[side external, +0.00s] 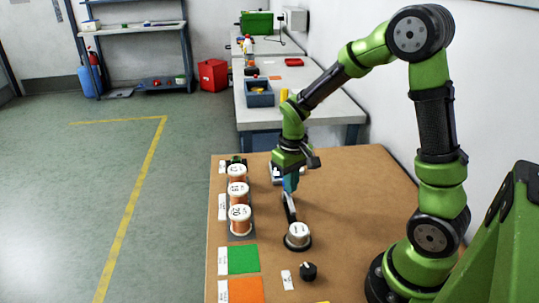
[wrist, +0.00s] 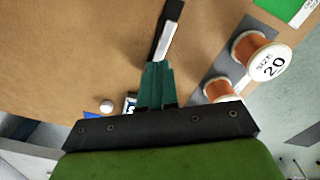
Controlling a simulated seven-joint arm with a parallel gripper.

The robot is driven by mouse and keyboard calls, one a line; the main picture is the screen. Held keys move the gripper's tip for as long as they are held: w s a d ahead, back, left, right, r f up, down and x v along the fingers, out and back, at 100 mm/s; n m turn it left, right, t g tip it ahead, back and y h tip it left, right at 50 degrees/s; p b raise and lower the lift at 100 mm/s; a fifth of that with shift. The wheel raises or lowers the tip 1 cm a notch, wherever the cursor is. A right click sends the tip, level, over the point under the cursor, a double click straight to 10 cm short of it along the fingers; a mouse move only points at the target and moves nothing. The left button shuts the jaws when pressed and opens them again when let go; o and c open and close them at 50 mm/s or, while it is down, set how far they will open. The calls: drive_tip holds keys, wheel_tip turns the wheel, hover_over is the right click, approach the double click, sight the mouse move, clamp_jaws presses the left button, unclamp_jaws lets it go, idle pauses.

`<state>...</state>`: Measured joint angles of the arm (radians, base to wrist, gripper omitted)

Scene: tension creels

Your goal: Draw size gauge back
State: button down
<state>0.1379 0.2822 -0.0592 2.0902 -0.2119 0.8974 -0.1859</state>
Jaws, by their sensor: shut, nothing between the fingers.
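My gripper (side external: 289,188) points down over the brown table, with its teal fingers closed and empty. In the wrist view the fingertips (wrist: 156,66) are at the near end of a narrow black bar with a pale strip (wrist: 165,40), perhaps the size gauge. Contact cannot be told. In the side view the black bar (side external: 291,209) runs from below the fingers to a round silver-topped piece with a black base (side external: 298,236). A blue and white item (side external: 276,174) is partly hidden behind my gripper.
Several copper-coloured spools, one marked 20 (side external: 241,220), stand in a row on a grey strip at left. Green (side external: 243,260) and orange (side external: 245,290) squares lie nearer. A black knob (side external: 308,271) is at the front. The table's right side is clear.

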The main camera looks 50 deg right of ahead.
sight(290, 202)
wheel_tip(290, 202, up, 5)
drive_tip(key=shift+r, duration=0.1)
idle(0.5)
drive_tip(key=s+a+r+m+t+y, duration=0.1)
drive_tip(key=s+a+r+t+y, duration=0.1)
drive_tip(key=s+a+r+t, duration=0.5)
drive_tip(key=s+a+r, duration=0.3)
drive_tip(key=r, duration=0.2)
drive_tip(key=shift+s, duration=0.35)
